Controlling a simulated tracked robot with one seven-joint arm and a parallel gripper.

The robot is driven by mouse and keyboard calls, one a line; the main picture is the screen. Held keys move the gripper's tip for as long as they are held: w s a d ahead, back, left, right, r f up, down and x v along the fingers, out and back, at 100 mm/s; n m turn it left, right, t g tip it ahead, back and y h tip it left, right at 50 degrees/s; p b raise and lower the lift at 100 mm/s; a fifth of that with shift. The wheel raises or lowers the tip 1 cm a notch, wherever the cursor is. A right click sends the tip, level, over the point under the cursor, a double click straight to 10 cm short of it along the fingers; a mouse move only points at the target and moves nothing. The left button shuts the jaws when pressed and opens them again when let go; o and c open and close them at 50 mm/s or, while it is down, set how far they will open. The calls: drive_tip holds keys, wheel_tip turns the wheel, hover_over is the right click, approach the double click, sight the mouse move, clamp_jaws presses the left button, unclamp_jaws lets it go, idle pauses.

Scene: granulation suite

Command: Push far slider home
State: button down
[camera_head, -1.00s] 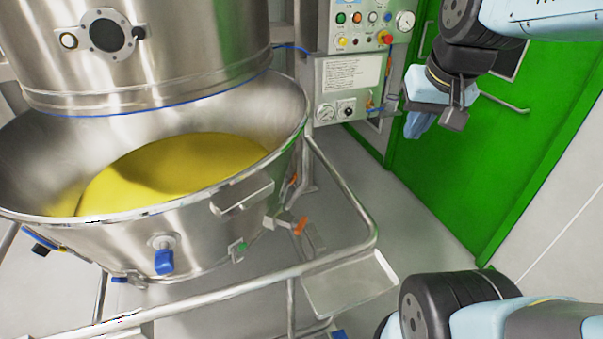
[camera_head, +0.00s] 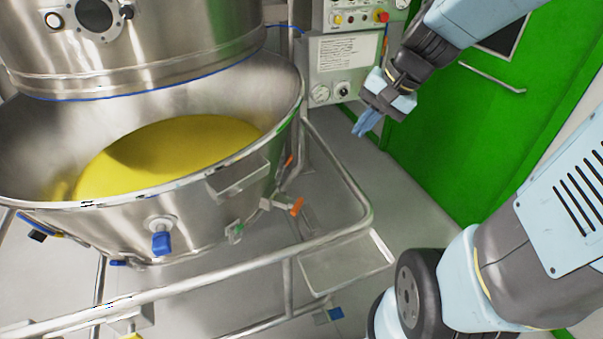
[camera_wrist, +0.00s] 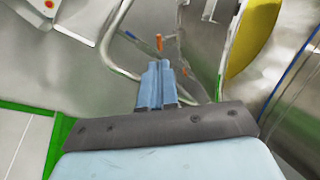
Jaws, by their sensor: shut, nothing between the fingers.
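Two orange-tipped metal fittings sit on the right side of the steel bowl: the nearer one (camera_head: 296,206) sticks out below the rim, and the farther one (camera_head: 289,160) is higher and partly hidden by the bowl. I cannot tell for sure which is the far slider, or how far it is in. My gripper (camera_head: 364,126) is shut and empty, with its blue fingers pointing down, right of the bowl and apart from both fittings. In the wrist view my gripper (camera_wrist: 160,68) points towards an upright orange tab (camera_wrist: 159,42), with a gap I cannot judge.
The steel bowl (camera_head: 90,225) holds yellow material (camera_head: 180,155). A tubular rail (camera_head: 345,185) curves around it, with a flat tray (camera_head: 345,265) at its corner. A control panel (camera_head: 342,60) stands behind my gripper. A green door (camera_head: 455,130) is at the right. The floor between rail and door is open.

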drive_tip(key=w+d+f+m+y, duration=0.1)
drive_tip(key=w+f+m, duration=0.35)
drive_tip(key=f, duration=0.35)
drive_tip(key=w+f+m+t+y, duration=0.1)
drive_tip(key=w+f+m+y, duration=0.1)
drive_tip(key=w+f+m, duration=0.45)
drive_tip(key=w+d+f+m+y, duration=0.1)
drive_tip(key=w+f+m, duration=0.15)
drive_tip(key=f, duration=0.65)
drive_tip(key=m+t, duration=0.1)
drive_tip(key=m, duration=0.4)
approach(295, 206)
wheel_tip(295, 206, down, 5)
drive_tip(key=w+a, duration=0.1)
drive_tip(key=a, duration=0.1)
drive_tip(key=shift+w+a+f+h, duration=0.2)
drive_tip(key=shift+w+a+h, duration=0.1)
drive_tip(key=shift+w, duration=0.1)
drive_tip(key=shift+w+d, duration=0.1)
drive_tip(key=shift+d, duration=0.05)
